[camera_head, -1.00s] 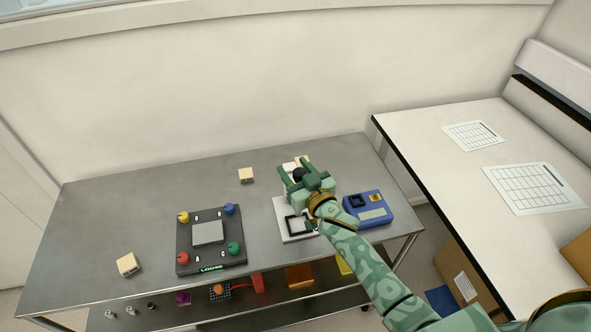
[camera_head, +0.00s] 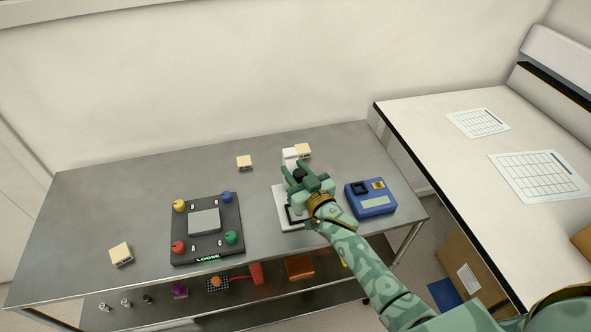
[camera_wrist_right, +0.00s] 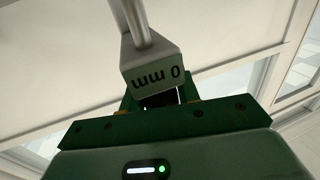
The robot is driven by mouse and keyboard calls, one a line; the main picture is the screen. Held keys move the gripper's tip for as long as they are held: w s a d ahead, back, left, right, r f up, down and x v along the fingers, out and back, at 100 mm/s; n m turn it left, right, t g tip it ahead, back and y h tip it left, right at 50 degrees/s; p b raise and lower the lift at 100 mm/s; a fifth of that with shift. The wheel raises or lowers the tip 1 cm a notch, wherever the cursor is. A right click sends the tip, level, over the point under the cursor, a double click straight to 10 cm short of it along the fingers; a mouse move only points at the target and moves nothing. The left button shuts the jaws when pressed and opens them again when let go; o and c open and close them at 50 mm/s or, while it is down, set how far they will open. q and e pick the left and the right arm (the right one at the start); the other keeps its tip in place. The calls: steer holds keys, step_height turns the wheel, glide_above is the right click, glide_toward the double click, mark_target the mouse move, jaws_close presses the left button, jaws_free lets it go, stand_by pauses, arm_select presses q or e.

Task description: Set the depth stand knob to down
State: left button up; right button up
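The depth stand's pale base (camera_head: 283,223) with a black square frame stands on the right part of the metal table, its white top (camera_head: 290,153) behind my gripper. The right wrist view shows its pale head block (camera_wrist_right: 152,72) on a metal rod, marked "0 mm", upside down in the picture. My right gripper (camera_head: 298,173) is over the stand, fingers on either side of the black knob (camera_head: 298,174). In the wrist view a light gap shows beside the dark knob (camera_wrist_right: 158,99), so the fingers look open around it. The knob's setting is hidden. My left gripper is out of view.
A blue device (camera_head: 371,199) stands close to the right of the stand. A dark plate device (camera_head: 207,252) with coloured knobs and a "LOOSE" display is on the left. Small cream blocks (camera_head: 244,162) lie about. A white bench (camera_head: 440,140) stands to the right.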

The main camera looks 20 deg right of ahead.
steer(key=o, duration=0.3)
steer(key=shift+f, duration=0.15)
steer(key=s+d+p, duration=0.1)
steer(key=s+d, duration=0.2)
steer(key=s, duration=1.3)
